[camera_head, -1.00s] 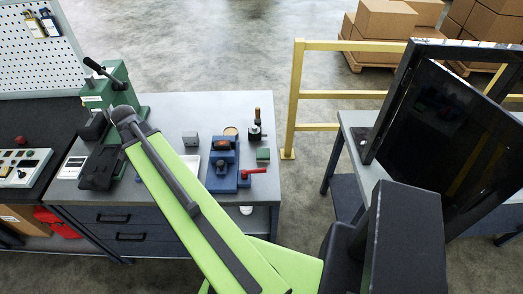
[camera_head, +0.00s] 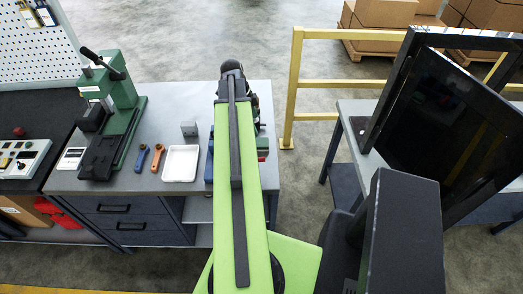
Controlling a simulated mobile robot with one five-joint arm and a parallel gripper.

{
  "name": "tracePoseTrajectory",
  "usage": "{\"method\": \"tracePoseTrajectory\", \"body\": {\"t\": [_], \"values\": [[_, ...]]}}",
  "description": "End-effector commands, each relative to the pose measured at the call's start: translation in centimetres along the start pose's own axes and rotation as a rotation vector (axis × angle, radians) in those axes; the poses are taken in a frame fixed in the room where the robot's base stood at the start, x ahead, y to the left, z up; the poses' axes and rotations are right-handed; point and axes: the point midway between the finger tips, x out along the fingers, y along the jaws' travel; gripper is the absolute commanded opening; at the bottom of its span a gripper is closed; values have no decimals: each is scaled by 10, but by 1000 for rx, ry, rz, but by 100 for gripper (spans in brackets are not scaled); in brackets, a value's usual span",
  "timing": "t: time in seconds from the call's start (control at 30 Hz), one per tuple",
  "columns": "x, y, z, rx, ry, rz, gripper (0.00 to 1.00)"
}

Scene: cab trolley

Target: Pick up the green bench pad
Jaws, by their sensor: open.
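A small green block (camera_head: 262,143), which looks like the green bench pad, lies near the right edge of the grey workbench (camera_head: 190,90). Only its right part shows, just right of my arm. A red piece sits just in front of it. My green arm stretches forward over the bench, its dark far end near the bench's back edge. My gripper is hidden behind or beneath my own arm, so its jaws and their distance from the pad cannot be seen.
A green lever press (camera_head: 120,100) stands at the bench's left. A yellow rail (camera_head: 297,80) and dark screen (camera_head: 440,125) stand right.

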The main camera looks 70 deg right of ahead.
Motion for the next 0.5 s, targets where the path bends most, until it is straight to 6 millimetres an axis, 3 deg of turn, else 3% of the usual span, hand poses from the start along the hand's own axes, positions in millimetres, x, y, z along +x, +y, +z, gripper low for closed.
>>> {"method": "tracePoseTrajectory", "body": {"t": [0.03,0.23,0.33,0.5], "values": [[24,0,3,1,0,0,80],[65,0,3,0,0,0,80],[74,0,2,-1,0,0,80],[73,0,1,-2,0,0,80]]}}
